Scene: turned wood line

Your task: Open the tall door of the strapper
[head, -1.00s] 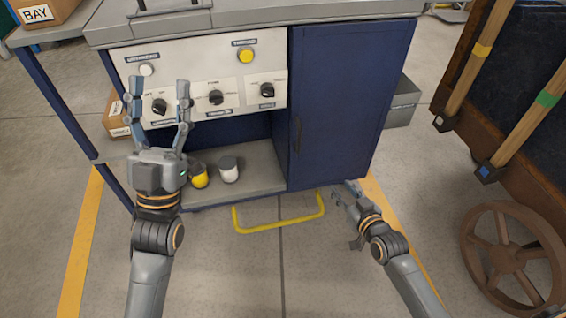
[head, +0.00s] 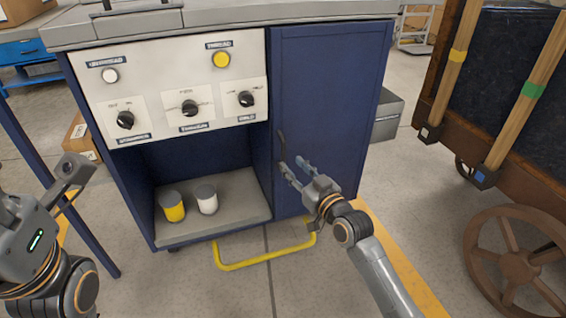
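The strapper is a dark blue cabinet with a grey top. Its tall door (head: 335,100) is on the right side of its front and looks shut. A dark upright handle (head: 281,146) is on the door's left edge. My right gripper (head: 292,164) is in front of the door, its fingers parted and pointing up-left, just below and right of the handle. Nothing shows between the fingers, and I cannot tell whether they touch the door. My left gripper (head: 68,178) is at the lower left, partly cut off by the picture edge, away from the door.
Left of the door are a white panel (head: 215,125) with knobs and an open bay holding a yellow pot (head: 172,207) and a white pot (head: 207,201). A yellow floor bar (head: 262,260) lies in front. A wooden cart with wheels (head: 520,255) stands at the right.

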